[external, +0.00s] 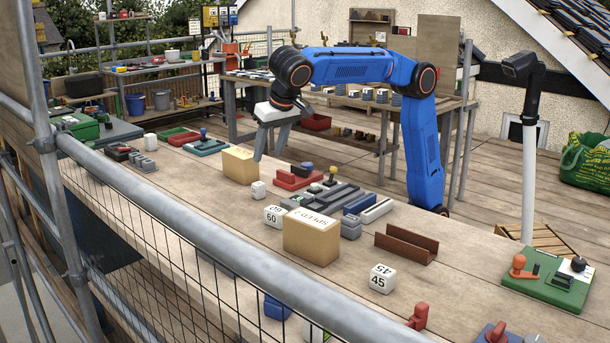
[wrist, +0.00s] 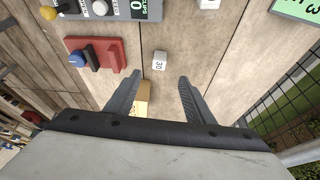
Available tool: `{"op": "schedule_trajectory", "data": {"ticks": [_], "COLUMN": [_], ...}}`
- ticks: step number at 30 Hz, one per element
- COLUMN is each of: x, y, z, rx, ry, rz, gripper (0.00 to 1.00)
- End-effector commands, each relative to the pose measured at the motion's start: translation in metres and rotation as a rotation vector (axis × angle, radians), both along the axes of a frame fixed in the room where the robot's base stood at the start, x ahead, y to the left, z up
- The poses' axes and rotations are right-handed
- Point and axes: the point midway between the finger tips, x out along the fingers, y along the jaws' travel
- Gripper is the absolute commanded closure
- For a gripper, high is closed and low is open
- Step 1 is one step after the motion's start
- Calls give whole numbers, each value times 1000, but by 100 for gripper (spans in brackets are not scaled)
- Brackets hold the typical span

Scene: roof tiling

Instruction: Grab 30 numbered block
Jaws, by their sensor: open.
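A small white block marked 30 (wrist: 159,61) lies on the wooden bench in the wrist view. It shows just beyond and between my open fingertips. My gripper (wrist: 160,80) is open and empty. In the external view my gripper (external: 269,155) points down over the bench, beside a cardboard box (external: 240,166). Other white blocks are marked 60 (external: 274,216) and 45 (external: 382,279).
A cardboard box marked SPEED 2 (external: 311,239) stands beside the 60 block. A red base with a blue knob (wrist: 97,56) lies left of the 30 block in the wrist view. A brown channel (external: 406,244) lies farther right. A scaffold rail (external: 220,240) runs along the near edge.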

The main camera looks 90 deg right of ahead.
Motion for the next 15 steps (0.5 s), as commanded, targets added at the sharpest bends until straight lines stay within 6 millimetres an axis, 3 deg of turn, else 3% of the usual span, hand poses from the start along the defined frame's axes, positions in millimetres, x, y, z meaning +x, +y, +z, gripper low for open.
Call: {"op": "schedule_trajectory", "data": {"ticks": [9, 15], "x": [14, 21], "y": [-18, -26], "z": [-53, -78], "rx": [-1, 0], "ry": [1, 0], "rz": [-1, 0], "gripper": [52, 52]}}
